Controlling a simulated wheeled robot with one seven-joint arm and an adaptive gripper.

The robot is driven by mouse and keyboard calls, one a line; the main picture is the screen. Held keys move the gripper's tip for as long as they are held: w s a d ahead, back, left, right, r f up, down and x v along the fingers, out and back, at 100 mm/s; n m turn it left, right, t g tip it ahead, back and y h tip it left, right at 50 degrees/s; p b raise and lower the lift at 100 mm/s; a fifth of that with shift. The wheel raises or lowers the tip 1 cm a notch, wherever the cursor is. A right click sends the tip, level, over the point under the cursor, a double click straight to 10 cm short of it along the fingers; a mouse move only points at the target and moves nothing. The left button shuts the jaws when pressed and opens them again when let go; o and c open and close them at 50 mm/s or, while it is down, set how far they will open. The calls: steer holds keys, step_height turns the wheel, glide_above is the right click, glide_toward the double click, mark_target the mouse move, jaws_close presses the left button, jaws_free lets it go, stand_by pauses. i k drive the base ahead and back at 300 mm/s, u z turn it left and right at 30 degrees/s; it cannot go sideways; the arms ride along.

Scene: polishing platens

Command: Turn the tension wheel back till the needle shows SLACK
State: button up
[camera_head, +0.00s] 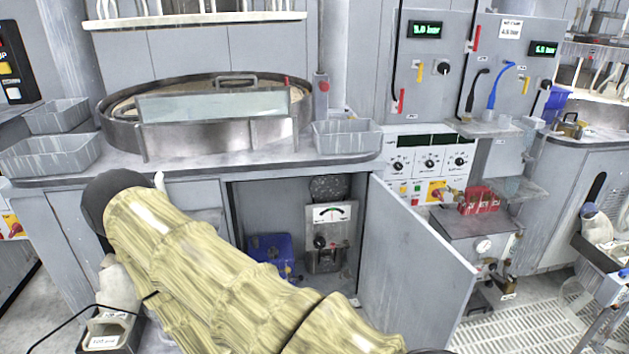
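Inside the open cabinet under the round platen bench, a white gauge (332,213) with a green arc and a thin needle faces me. The needle appears near the middle, but the lettering is too small to read. A small dark round knob (319,242) sits below the gauge, and a dark mottled disc (327,188) is above it. I cannot tell for sure which is the tension wheel. My arm in its yellowish sleeve crosses the lower left and front. I cannot make out my gripper's fingers anywhere, and nothing of mine is seen touching the gauge unit.
The cabinet door (414,265) stands open to the right of the opening. A blue box (270,255) sits on the cabinet's left side. Grey trays (345,138) stand on the bench. A machine with red blocks (480,201) stands right of the door, above floor grating (535,325).

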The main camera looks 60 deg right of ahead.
mark_target(320, 242)
steer(key=z, duration=0.45)
steer(key=i, duration=0.75)
steer(key=z, duration=1)
steer(key=i, duration=0.25)
steer(key=z, duration=0.2)
